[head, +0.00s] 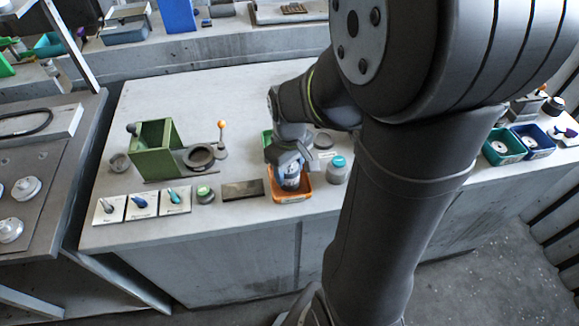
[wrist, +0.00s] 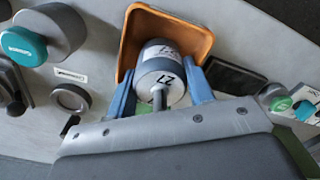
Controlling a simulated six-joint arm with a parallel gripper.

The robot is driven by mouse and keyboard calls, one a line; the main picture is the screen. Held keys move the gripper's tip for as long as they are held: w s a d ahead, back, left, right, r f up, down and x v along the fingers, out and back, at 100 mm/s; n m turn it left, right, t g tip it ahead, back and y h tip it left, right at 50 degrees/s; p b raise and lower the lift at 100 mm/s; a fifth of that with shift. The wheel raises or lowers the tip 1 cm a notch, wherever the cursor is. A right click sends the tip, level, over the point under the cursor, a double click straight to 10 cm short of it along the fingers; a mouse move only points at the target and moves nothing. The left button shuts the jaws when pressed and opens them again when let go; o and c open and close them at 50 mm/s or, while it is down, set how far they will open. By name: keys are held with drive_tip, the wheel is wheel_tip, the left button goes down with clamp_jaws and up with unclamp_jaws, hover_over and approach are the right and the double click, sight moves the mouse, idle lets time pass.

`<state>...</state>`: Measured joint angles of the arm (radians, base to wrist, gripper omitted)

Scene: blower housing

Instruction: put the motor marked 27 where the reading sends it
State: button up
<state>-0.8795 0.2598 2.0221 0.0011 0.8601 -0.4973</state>
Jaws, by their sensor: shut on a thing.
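My gripper (head: 288,172) is shut on the motor (head: 291,180), a grey-white cylinder with a label. In the wrist view, the blue fingers of my gripper (wrist: 160,85) stand on either side of the motor (wrist: 155,72); its end shows a shaft and a marking that looks like 27, turned in the picture. The motor is at the orange bin (head: 303,194), within its outline in the wrist view (wrist: 204,38). I cannot tell if it touches the bin floor. A green blower housing (head: 152,153) stands to the left, with a dark ring (head: 199,157) beside it.
A lever with an orange ball (head: 222,126) stands by the ring. A dark plate (head: 243,190), a green button (head: 205,194) and several cards (head: 142,206) line the front left. Teal (head: 503,147) and blue bins (head: 533,141) are far right.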

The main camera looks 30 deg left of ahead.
drive_tip(key=o, duration=1.3)
drive_tip(key=shift+o, duration=0.2)
wheel_tip(320, 180, up, 12)
drive_tip(key=shift+r, duration=0.15)
wheel_tip(320, 180, down, 12)
drive_tip(key=shift+f, duration=0.2)
drive_tip(key=shift+r, duration=1.45)
